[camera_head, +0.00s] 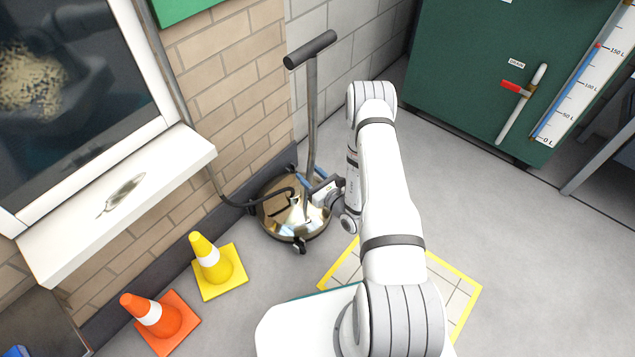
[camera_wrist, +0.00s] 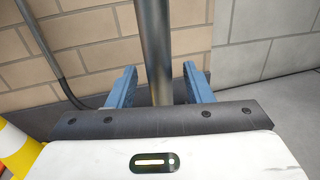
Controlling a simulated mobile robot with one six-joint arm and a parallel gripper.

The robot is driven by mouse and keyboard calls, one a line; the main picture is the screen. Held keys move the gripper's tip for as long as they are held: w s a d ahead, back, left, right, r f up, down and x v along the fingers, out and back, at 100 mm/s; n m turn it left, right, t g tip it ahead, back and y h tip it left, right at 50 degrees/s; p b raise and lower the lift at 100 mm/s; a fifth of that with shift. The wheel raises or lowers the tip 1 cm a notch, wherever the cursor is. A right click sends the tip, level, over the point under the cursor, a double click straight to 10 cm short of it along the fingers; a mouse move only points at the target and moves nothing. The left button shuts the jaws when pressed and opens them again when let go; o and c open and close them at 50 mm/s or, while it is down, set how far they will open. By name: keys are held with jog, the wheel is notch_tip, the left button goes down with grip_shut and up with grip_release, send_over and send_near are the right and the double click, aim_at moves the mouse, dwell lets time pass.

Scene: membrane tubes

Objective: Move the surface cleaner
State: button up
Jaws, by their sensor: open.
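The surface cleaner (camera_head: 292,207) stands on the floor against the brick wall, in the corner in the head view. It has a shiny round metal base and an upright grey pole with a dark crossbar handle (camera_head: 310,49) on top. In the wrist view its metal pole (camera_wrist: 155,50) rises between the two blue fingers of my gripper (camera_wrist: 156,88). The fingers are apart, with a gap on each side of the pole. In the head view my gripper (camera_head: 318,190) is beside the lower pole, partly hidden by my arm.
A yellow cone (camera_head: 216,266) and an orange cone (camera_head: 160,321) stand left of the cleaner along the wall. A yellow-edged tiled square (camera_head: 456,304) lies on the floor beneath my arm. A green tank (camera_head: 460,70) stands at the back right. Floor to the right is clear.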

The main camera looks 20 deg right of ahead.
jog(key=shift+w+a, duration=0.1)
jog(key=shift+w, duration=0.05)
grip_shut()
dwell(0.4)
dwell(1.0)
